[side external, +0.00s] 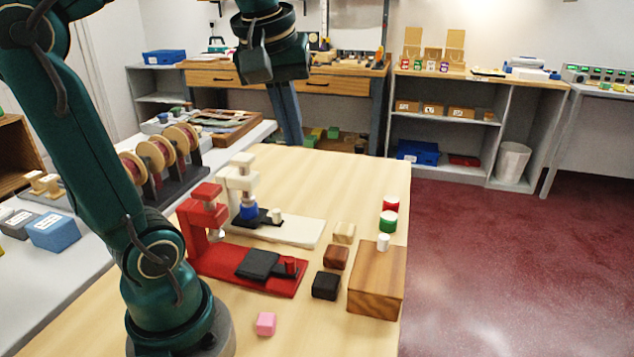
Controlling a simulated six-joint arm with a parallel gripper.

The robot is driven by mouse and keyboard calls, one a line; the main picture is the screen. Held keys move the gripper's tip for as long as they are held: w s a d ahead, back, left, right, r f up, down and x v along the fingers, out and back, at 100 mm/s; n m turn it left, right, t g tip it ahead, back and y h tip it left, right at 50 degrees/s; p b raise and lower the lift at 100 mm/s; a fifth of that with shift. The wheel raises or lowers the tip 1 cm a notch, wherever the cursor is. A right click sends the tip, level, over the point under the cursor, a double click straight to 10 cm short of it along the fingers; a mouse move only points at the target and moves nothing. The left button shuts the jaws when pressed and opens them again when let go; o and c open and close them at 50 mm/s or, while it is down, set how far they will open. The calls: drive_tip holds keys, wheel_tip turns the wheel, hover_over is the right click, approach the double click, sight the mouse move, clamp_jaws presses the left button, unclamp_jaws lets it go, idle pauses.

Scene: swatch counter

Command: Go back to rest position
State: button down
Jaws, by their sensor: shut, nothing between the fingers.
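My gripper (291,138) hangs from the raised wrist at the upper middle, pointing down above the far edge of the wooden counter. Its fingers are together, with nothing seen between them. It is apart from the objects on the counter. My arm rises from its base at the lower left, and its upper part leaves the top of the picture.
A red clamp stand (205,220) and a white clamp stand (300,229) occupy the counter (350,180). A pink block (266,324) lies in front. Spools (160,150) stand left.

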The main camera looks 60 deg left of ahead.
drive_tip(key=s+d+f+m+t+h, duration=0.2)
drive_tip(key=s+d+f+m, duration=0.3)
drive_tip(key=d+f+m, duration=0.4)
drive_tip(key=shift+f+m, duration=0.55)
drive_tip(key=shift+m, duration=0.45)
drive_tip(key=shift+d, duration=0.1)
